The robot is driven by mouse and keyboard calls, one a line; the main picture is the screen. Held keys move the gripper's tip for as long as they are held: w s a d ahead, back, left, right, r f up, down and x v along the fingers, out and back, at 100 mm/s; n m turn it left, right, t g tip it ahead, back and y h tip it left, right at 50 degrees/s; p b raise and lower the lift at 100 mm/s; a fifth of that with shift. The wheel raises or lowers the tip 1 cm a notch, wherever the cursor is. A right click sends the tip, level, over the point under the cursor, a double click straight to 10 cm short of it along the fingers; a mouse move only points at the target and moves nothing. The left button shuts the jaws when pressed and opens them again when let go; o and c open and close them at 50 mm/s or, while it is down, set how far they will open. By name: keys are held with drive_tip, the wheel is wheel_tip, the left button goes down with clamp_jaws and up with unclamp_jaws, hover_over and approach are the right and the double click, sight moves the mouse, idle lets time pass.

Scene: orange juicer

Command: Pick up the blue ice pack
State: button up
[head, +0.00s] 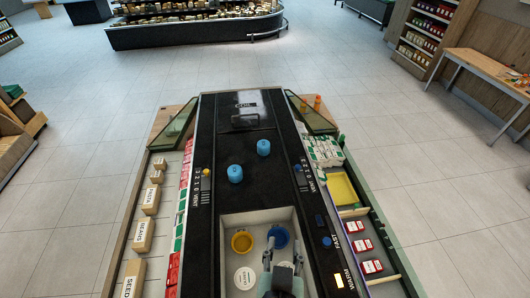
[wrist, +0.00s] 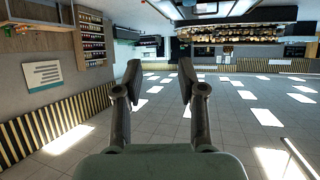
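No flat pack shape is clear in either view, so I cannot tell which blue thing is the ice pack. Two light blue rounded pieces, a nearer one (head: 235,173) and a farther one (head: 263,148), sit on the black top (head: 215,150) of the long counter. A darker blue round item (head: 279,234) lies in the pale recessed bin (head: 225,222), partly behind my gripper (head: 283,246). In the wrist view my gripper (wrist: 160,80) is open, with empty space between its fingers. In the head view it is over the bin.
The bin also holds a yellow round cup (head: 242,242) and a white disc (head: 245,278). Labelled tan blocks (head: 143,236) line the left side. Red boxes (head: 362,245) and a yellow tray (head: 341,190) are at the right. Raised glass panels (head: 312,117) flank the far end.

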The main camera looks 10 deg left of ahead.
idle(0.4)
drive_tip(key=o, duration=1)
